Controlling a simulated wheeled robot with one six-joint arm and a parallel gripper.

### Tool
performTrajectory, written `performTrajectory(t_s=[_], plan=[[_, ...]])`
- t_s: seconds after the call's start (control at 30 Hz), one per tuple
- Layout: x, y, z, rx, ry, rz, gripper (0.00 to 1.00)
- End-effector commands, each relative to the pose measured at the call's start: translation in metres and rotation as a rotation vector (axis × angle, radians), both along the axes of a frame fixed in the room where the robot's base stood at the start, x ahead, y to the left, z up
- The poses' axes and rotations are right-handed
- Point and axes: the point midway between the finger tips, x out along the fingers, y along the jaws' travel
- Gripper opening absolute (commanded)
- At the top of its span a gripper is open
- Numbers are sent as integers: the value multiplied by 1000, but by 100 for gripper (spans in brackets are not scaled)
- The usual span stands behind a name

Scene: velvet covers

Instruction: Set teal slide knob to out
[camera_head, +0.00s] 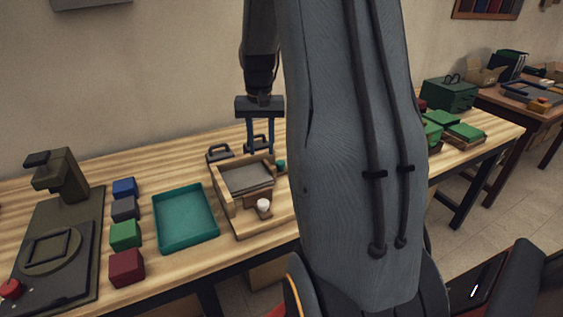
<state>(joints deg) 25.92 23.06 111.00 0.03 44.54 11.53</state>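A small teal knob (281,165) shows at the right side of a wooden box fixture (222,199), close to the edge of my arm. My arm hides what lies to the right of the knob, and I cannot tell its slide position. My gripper (260,152) points down above the back of the fixture, to the left of the knob in the picture. Its two fingers are apart with nothing seen between them. I cannot tell whether the fingertips touch anything.
The fixture holds a grey plate (246,178) and a white round knob (263,205) at its front. Dark handled objects (219,152) stand behind it. A teal tray (185,243), coloured blocks (125,234) and a dark machine (62,180) are to the left. Green items (465,132) lie right.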

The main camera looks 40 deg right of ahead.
Motion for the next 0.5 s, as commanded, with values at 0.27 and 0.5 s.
performTrajectory(t_s=[0.27, 0.5], plan=[[8, -81, -12, 13, 24, -172, 34], [7, -82, -41, 15, 25, -174, 34]])
